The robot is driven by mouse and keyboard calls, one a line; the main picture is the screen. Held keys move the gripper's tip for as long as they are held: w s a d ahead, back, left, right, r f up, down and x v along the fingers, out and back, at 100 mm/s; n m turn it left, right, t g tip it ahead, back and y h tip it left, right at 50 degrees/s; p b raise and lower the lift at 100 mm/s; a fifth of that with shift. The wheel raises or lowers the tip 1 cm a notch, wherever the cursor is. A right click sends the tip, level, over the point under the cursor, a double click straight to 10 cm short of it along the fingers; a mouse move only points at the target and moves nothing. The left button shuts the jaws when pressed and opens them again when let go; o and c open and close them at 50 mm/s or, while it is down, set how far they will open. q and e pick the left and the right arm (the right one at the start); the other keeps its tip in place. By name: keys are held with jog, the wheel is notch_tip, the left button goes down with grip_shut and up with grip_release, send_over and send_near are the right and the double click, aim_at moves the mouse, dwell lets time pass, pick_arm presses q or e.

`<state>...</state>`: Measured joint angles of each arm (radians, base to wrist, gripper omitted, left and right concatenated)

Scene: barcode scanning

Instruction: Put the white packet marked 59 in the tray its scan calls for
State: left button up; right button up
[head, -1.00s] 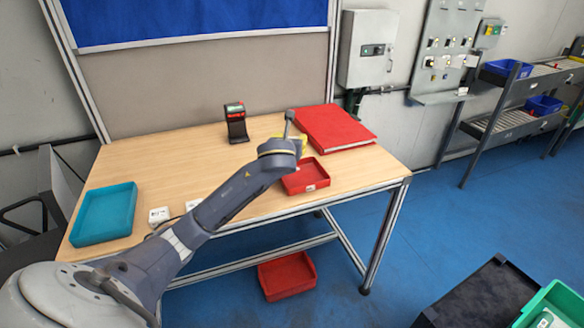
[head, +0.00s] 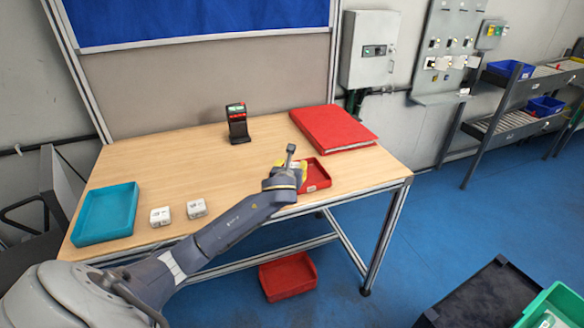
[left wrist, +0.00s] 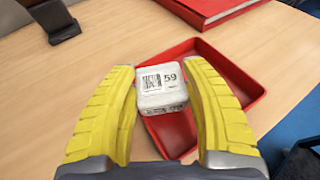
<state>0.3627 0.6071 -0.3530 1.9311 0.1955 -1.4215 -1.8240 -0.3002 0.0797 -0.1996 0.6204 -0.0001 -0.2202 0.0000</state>
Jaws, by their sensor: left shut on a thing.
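The white packet marked 59 (left wrist: 158,90) is between the yellow fingers of my left gripper (left wrist: 160,84), its barcode and number facing the wrist camera. In the head view my left gripper (head: 299,172) is at the left part of the small red tray (head: 318,176) on the table; the packet is hidden there by the arm. In the left wrist view the red tray (left wrist: 252,88) lies below and behind the packet. I cannot tell whether the packet touches it. A teal tray (head: 106,214) is at the table's left end. The black scanner (head: 238,126) stands at the back. My right gripper is not in view.
Two white packets (head: 160,217) (head: 197,208) lie near the front edge, right of the teal tray. A large red binder (head: 333,128) lies behind the red tray. Another red tray (head: 288,276) is on the floor. The table's middle is clear.

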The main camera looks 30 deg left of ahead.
pick_arm(q)
jog(key=shift+f, duration=0.3)
jog(key=o, duration=1.3)
jog(key=shift+r, duration=0.25)
jog(key=shift+s+d+r, duration=0.1)
jog(key=shift+s+r, duration=0.05)
jog(key=shift+s, duration=0.05)
jog(key=v, duration=1.1)
jog(key=shift+s+d, duration=0.1)
jog(key=shift+s, duration=0.15)
